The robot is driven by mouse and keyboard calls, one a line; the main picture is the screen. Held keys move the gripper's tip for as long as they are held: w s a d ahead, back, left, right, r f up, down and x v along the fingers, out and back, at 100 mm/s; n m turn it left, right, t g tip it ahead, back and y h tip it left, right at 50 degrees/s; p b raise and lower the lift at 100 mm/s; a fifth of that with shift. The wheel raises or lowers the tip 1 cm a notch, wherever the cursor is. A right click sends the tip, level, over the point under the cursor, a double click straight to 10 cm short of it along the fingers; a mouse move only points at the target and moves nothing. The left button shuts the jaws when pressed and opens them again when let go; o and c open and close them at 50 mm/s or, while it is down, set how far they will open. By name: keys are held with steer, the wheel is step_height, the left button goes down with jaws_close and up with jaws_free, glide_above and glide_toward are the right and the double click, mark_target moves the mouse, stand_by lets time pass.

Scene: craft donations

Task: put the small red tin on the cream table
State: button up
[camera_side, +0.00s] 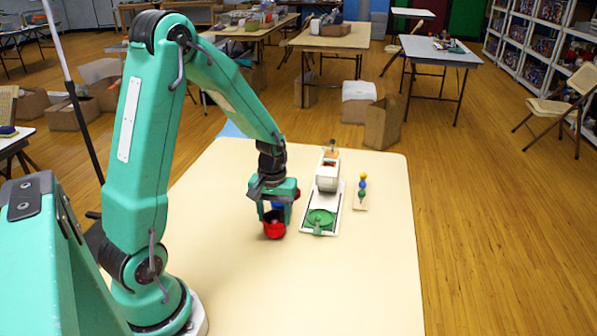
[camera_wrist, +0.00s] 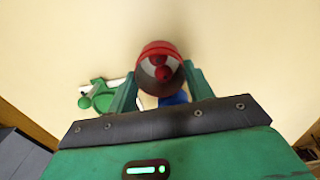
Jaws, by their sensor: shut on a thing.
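The small red tin (camera_side: 274,230) is at the tips of my gripper (camera_side: 276,212) in the side view. In the wrist view the tin (camera_wrist: 158,47) is between the two green fingers, its open end facing the camera, with red round shapes inside its grey interior. My gripper is shut on the tin. The tin is low over the cream table (camera_side: 330,290); I cannot tell whether it touches the top.
Right of my gripper stands a white device (camera_side: 327,175) with a green disc (camera_side: 320,219). A blue thing (camera_wrist: 175,98) sits behind the tin. The near part of the table is clear.

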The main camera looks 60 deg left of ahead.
steer(key=shift+f, duration=0.6)
stand_by(0.4)
steer(key=o, duration=0.9)
steer(key=shift+r, duration=0.15)
steer(key=shift+r, duration=3.65)
